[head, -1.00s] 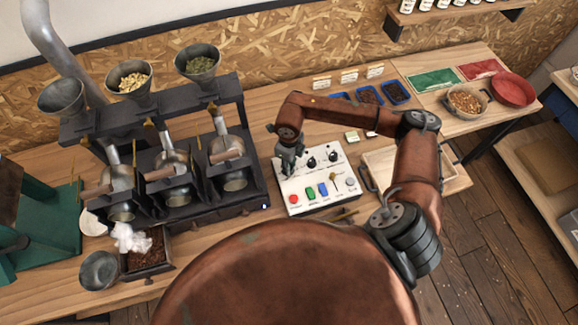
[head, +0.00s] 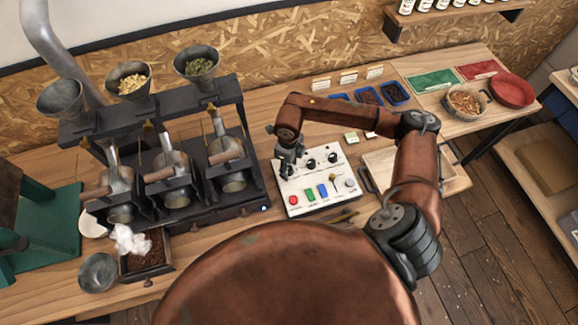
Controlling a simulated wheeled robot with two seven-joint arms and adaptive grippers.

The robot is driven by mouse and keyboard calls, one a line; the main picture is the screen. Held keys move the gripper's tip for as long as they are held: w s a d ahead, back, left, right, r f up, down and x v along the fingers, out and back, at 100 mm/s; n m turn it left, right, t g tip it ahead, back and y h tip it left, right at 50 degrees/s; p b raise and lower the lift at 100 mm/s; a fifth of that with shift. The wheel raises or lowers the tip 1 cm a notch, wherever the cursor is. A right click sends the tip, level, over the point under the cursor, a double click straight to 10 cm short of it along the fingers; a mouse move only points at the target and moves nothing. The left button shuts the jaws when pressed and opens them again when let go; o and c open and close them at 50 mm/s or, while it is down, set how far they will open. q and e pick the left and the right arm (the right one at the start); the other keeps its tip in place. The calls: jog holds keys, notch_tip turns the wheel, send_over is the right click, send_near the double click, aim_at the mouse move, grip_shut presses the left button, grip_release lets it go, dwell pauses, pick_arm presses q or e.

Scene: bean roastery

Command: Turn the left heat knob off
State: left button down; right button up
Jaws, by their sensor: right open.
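The white control panel (head: 322,192) lies on the bench, just right of the roaster. Two black knobs, the middle one (head: 311,163) and the right one (head: 332,158), show in its upper row. The left knob is hidden behind my right gripper. My right gripper (head: 287,168) points down over the panel's upper left part, with its jaws open. I cannot tell whether the fingers are around the left knob or touching it. My left gripper is out of view.
The roaster (head: 185,225) with three drums stands close left of the gripper. The panel's front row has a red button (head: 293,200), a green switch (head: 310,194), a blue switch (head: 323,190) and a thin lever (head: 334,186). A wooden tray (head: 385,178) lies to the right.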

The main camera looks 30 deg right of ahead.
aim_at(289, 168)
notch_tip(289, 168, up, 12)
dwell(0.5)
dwell(0.4)
